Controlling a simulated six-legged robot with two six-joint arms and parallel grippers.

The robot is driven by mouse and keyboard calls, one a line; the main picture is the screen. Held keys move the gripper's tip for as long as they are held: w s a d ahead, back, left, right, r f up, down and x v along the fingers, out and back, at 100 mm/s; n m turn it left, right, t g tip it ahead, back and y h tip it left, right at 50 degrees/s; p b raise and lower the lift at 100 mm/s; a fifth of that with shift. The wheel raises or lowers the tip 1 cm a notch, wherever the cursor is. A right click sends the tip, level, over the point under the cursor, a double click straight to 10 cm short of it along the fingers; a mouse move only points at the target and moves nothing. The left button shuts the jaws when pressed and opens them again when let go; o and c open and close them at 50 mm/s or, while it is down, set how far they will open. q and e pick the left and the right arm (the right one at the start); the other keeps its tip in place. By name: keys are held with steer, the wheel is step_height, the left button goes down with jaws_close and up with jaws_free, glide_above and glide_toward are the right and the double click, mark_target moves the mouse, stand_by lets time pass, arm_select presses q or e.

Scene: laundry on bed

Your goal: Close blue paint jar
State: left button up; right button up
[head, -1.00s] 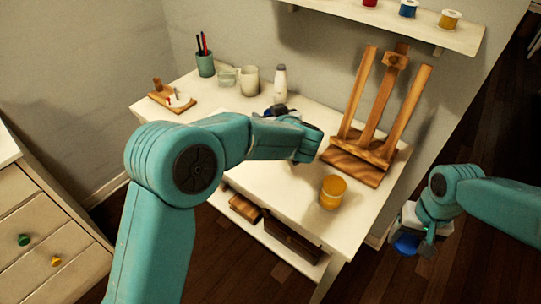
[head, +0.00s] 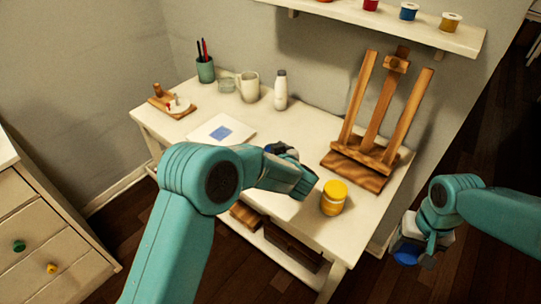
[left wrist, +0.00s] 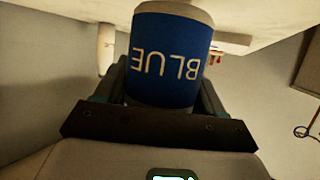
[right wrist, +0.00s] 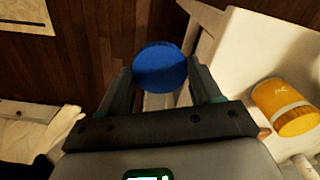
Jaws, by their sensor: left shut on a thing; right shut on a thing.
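The blue paint jar (left wrist: 172,55) has a blue label reading BLUE, upside down in the left wrist view. My left gripper (left wrist: 163,82) is shut around its sides. In the head view my left wrist mostly hides the jar, above the white desk (head: 283,217). My right gripper (right wrist: 160,88) is shut on a round blue lid (right wrist: 160,66). The lid also shows in the head view (head: 407,253), beyond the desk's right edge and well apart from the jar. The jar's opening cannot be made out.
A yellow paint jar (head: 334,199) stands near the desk's front right, with a wooden easel (head: 358,167) behind it. A white bottle (head: 280,91), a mug (head: 248,88) and a pen cup (head: 205,70) stand at the back. Paper with a blue square (head: 212,131) lies at the left.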

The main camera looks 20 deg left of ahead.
arm_select(q)
steer(key=shift+f, duration=0.9)
steer(key=shift+f, duration=0.2)
steer(key=o, duration=1.5)
steer(key=shift+r, duration=0.15)
steer(key=shift+s+d+r, duration=0.1)
steer(key=shift+d+r, duration=0.05)
steer(key=v, duration=1.1)
steer(key=shift+s+d+r, duration=0.15)
steer(key=shift+s+r, duration=0.05)
